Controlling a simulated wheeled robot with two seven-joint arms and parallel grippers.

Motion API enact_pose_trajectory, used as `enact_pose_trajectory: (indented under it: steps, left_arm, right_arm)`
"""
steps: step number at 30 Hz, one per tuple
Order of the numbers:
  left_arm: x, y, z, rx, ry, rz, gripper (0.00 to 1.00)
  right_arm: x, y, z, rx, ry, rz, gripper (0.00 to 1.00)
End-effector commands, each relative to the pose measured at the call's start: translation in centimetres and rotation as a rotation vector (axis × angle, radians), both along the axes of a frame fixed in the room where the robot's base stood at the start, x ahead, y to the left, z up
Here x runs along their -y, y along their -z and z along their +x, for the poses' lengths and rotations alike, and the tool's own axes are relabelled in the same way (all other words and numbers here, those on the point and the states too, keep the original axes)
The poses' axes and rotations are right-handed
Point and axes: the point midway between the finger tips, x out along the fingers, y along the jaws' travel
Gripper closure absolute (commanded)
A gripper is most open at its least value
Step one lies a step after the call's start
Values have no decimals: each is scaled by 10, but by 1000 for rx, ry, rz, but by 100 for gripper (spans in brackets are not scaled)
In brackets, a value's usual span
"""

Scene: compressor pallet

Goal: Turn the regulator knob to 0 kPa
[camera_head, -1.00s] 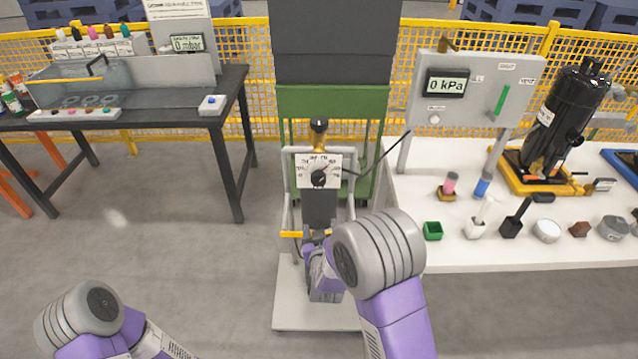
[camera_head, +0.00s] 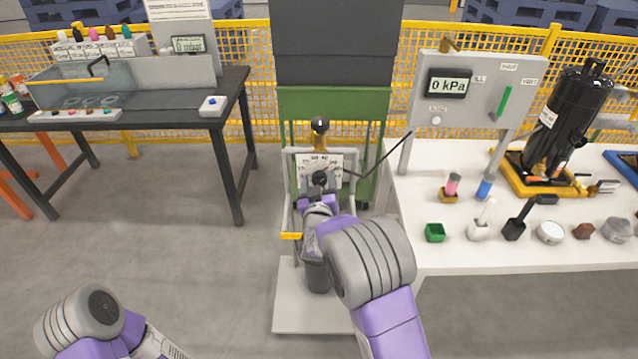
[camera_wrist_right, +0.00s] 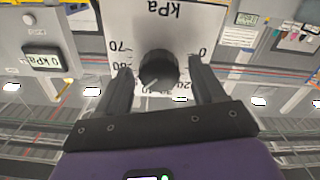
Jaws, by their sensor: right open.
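The black round regulator knob (camera_head: 320,178) sits on a white dial plate (camera_head: 308,163) on the stand in the middle. In the right wrist view the knob (camera_wrist_right: 158,67) shows upside down with a printed kPa scale around it. A pale mark shows near its lower edge; part of the scale is hidden, so I cannot tell the exact setting. My right gripper (camera_wrist_right: 160,74) is open, with one finger on either side of the knob and gaps visible. In the head view my right gripper (camera_head: 318,200) is just below the knob. My left gripper is out of view.
A thin dark rod (camera_head: 385,155) sticks out right of the dial. A white table (camera_head: 400,190) at right carries small containers, a black compressor (camera_head: 568,120) and a panel with a "0 kPa" display (camera_head: 448,86). A dark table (camera_head: 150,115) stands left, with clear floor between.

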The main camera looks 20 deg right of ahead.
Motion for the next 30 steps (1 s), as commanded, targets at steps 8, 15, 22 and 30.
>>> enact_pose_trajectory:
  steps: [8,15,22,30]
  left_arm:
    - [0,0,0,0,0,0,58]
    - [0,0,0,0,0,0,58]
    - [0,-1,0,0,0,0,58]
    - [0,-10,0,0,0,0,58]
  right_arm:
    - [0,0,0,-1,0,0,44]
    - [0,0,0,-1,0,0,80]
    - [0,0,0,-4,0,-9,87]
    - [-1,-1,0,-34,0,-109,87]
